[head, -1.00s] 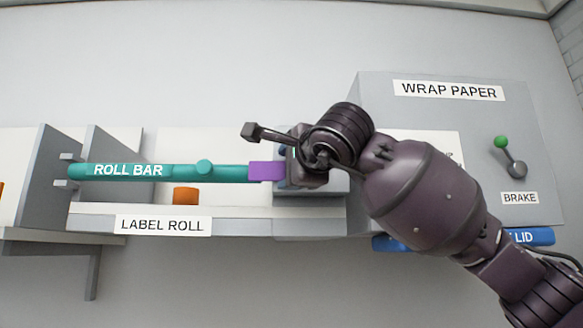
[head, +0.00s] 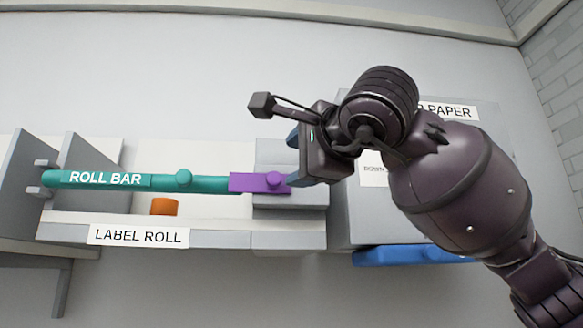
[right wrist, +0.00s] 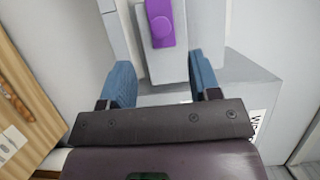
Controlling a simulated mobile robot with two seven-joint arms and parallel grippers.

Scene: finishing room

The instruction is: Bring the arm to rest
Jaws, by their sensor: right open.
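My right arm comes in from the lower right in the head view. Its gripper (head: 294,140) is by the right end of the label roll shelf, pointing away from me and partly hidden by its own wrist. In the right wrist view the two blue fingers stand wide apart with nothing between them (right wrist: 163,82). The purple end (head: 258,182) of the teal roll bar (head: 130,181) lies beyond the fingertips there and also shows in the right wrist view (right wrist: 160,22). My left gripper is not in view.
The label roll shelf (head: 215,238) holds an orange piece (head: 164,206). Right of it, the grey wrap paper housing (head: 342,215) stands largely behind my arm, with a blue lid bar (head: 410,255) below. The brake lever is hidden. The wall above is clear.

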